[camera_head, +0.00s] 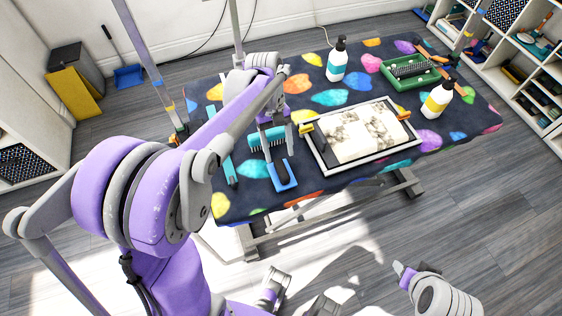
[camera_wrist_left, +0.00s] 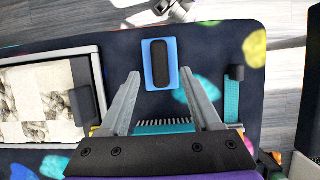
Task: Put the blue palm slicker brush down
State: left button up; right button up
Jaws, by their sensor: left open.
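The blue palm slicker brush (camera_head: 283,178) has a blue square base and a dark pad-like handle on top. It lies flat on the patterned table near its front edge. It also shows in the left wrist view (camera_wrist_left: 176,82), just beyond and between the fingertips. My left gripper (camera_head: 277,150) is open, its two grey fingers spread apart above the table behind the brush, with nothing held between them. My right arm (camera_head: 440,297) shows in part at the bottom right; the state of its gripper is unclear.
A teal comb (camera_wrist_left: 165,128) lies under the left gripper, and a long teal tool (camera_head: 224,150) is to its left. A framed tray (camera_head: 309,151) with patchy fur is to the right. Two pump bottles (camera_head: 337,62) (camera_head: 437,98) and a green tray (camera_head: 397,85) stand farther back.

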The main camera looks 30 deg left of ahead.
pick_arm(q)
jog(key=v, duration=0.5)
jog(key=s+d+f+m+t+y, duration=0.1)
jog(key=s+d+f+m+t, duration=0.2)
jog(key=s, duration=0.4)
jog(key=s+d+f+m+t+y, duration=0.2)
jog(key=s+d+f+m+t, duration=0.1)
jog(key=s+m+t, duration=0.2)
jog(key=shift+s+d+m, duration=0.25)
jog(key=shift+s+m, duration=0.75)
jog(key=shift+s, duration=0.1)
